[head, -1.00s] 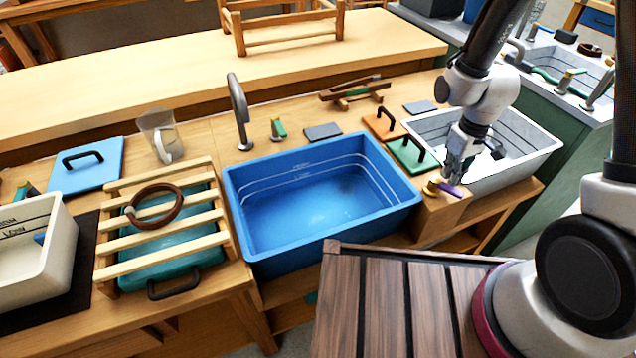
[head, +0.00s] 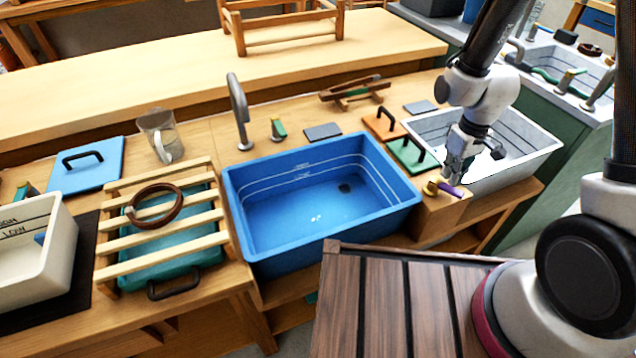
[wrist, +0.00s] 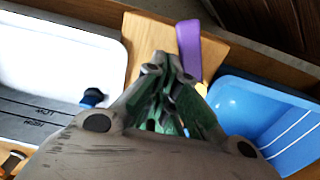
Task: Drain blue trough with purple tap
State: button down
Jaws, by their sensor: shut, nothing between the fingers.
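The blue trough (head: 270,212) stands on the bench in the head view. Its floor shows clearly, with a dark drain hole (head: 345,187) near the far right and a small whitish glint near the middle. The purple tap handle (head: 451,190) and its brass body (head: 431,187) sit on a wooden block (head: 437,213) at the trough's right. The handle also shows in the wrist view (wrist: 189,48). My gripper (head: 454,180) is shut and empty, with its fingertips (wrist: 166,66) right beside the handle. I cannot tell whether they touch it.
A white-grey trough (head: 535,140) stands to the right, behind my gripper. Green (head: 412,155) and orange (head: 383,124) handled boards lie behind the block. A grey faucet (head: 240,110) rises behind the blue trough. A slatted rack (head: 120,243) stands left. A dark slatted seat (head: 385,300) is in front.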

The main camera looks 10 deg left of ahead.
dwell(0.4)
jog(key=shift+w+d, duration=0.55)
jog(key=shift+d, duration=0.2)
jog(key=shift+r, duration=0.1)
